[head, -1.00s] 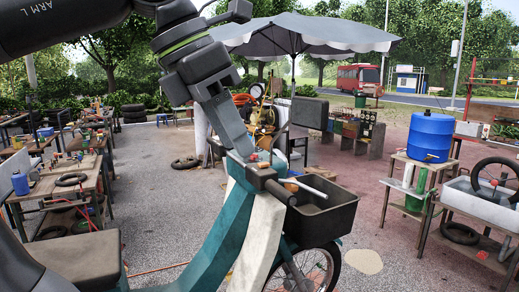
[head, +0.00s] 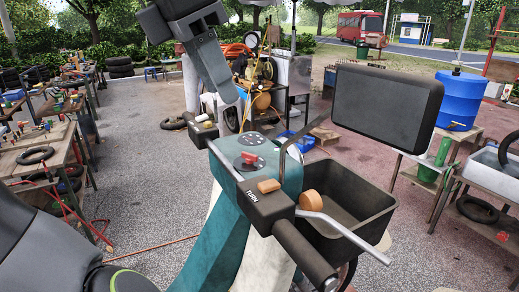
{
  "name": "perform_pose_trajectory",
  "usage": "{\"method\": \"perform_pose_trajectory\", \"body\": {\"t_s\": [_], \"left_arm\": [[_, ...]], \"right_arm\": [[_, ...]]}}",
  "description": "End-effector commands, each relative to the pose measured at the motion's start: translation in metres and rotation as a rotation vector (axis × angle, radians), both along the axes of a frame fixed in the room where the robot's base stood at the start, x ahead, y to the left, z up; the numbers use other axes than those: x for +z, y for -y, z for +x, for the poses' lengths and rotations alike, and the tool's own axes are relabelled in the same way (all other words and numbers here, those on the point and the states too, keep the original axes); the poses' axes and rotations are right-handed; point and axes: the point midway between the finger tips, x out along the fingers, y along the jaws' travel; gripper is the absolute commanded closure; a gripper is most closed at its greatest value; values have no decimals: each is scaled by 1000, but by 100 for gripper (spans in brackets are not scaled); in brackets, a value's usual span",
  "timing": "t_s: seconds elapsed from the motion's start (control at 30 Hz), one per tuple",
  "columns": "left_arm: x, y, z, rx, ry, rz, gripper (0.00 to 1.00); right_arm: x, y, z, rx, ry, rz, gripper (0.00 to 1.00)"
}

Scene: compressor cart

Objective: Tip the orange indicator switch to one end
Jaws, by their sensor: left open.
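The orange indicator switch (head: 268,186) is a small block on top of a black switch housing (head: 262,205) with white lettering, on the handlebar of a teal and cream scooter (head: 228,235). A black grip (head: 305,255) and a silver lever (head: 345,236) extend from the housing toward the lower right. My left gripper (head: 224,82) comes down from the top, open and empty. It appears above and left of the switch, apart from it. Which way the switch is tipped is hard to tell. My right gripper is not in view.
A dark rectangular mirror (head: 388,107) stands on a stem right of the switch. A round orange part (head: 311,200) sits beside the housing. A black basket (head: 345,195) is behind the handlebar. A red knob (head: 249,157) is on the dash. Workbenches (head: 42,145) line the left.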

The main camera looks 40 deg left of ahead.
Motion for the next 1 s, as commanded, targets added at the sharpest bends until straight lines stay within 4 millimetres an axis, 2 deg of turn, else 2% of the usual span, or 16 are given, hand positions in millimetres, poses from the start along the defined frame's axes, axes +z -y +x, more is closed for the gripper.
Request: {"method": "perform_pose_trajectory", "body": {"t_s": [0.17, 0.3, 0.37, 0.7, 0.9, 1.0], "left_arm": [[-6, 1, 2, 0, 0, 0, 58], [-26, 3, 8, 0, -4, 0, 58], [-36, 4, 12, -1, -4, -1, 58], [-101, 12, 39, -3, -6, 0, 58], [-138, 17, 53, -3, -7, -1, 58], [-147, 18, 58, 1, -4, 1, 58]], "right_arm": [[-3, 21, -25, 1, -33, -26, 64], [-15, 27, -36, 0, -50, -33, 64], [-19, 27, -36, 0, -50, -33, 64], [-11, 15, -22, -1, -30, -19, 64], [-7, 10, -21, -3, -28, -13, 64], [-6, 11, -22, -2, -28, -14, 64]]}}
